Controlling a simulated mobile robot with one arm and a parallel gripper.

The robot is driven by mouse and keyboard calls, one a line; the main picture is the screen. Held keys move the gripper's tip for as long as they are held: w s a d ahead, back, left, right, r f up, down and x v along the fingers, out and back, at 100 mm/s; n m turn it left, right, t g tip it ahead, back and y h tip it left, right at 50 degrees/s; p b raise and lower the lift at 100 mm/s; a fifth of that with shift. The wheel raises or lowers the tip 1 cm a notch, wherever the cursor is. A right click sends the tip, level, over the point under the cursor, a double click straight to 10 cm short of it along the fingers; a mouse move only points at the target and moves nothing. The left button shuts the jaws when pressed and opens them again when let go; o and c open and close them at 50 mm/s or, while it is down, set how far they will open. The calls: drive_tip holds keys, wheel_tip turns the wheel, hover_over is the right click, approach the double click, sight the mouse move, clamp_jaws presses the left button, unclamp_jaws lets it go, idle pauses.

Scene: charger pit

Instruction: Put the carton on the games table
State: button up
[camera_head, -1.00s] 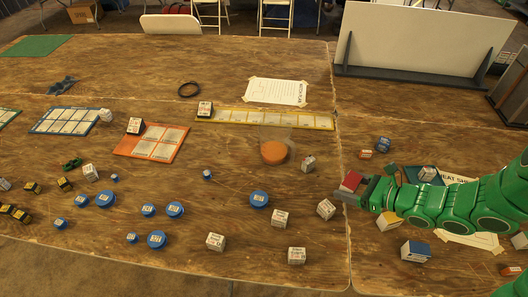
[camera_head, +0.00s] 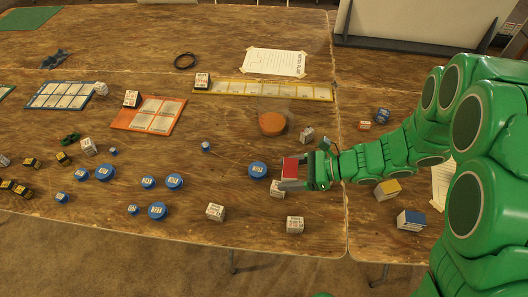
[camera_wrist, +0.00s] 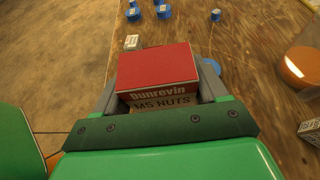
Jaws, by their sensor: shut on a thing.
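My gripper (camera_head: 290,183) is shut on a small carton (camera_head: 291,167) with a red top and pale sides. Which table is the games table, I cannot tell from any label.
White cartons (camera_head: 215,212) (camera_head: 294,224) stand near the front edge. Yellow (camera_head: 387,190) and blue (camera_head: 411,220) cartons stand to the right. Orange (camera_head: 150,112) and yellow-edged (camera_head: 265,90) boards lie farther back. Bare wood shows between them.

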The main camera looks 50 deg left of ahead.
hover_over(279, 165)
drive_tip(key=s+d, duration=0.2)
drive_tip(key=d, duration=0.2)
wheel_tip(279, 165, down, 4)
drive_tip(key=a+f, duration=0.1)
drive_tip(key=w+a+f, duration=0.1)
drive_tip(key=a+f, duration=0.1)
drive_tip(key=f, duration=0.1)
drive_tip(key=shift+w, duration=0.25)
drive_tip(key=shift+w+a+f, duration=0.3)
drive_tip(key=shift+a+f, duration=0.15)
drive_tip(key=shift+f, duration=1.9)
drive_tip(key=o, duration=1.1)
drive_tip(key=shift+f, duration=0.1)
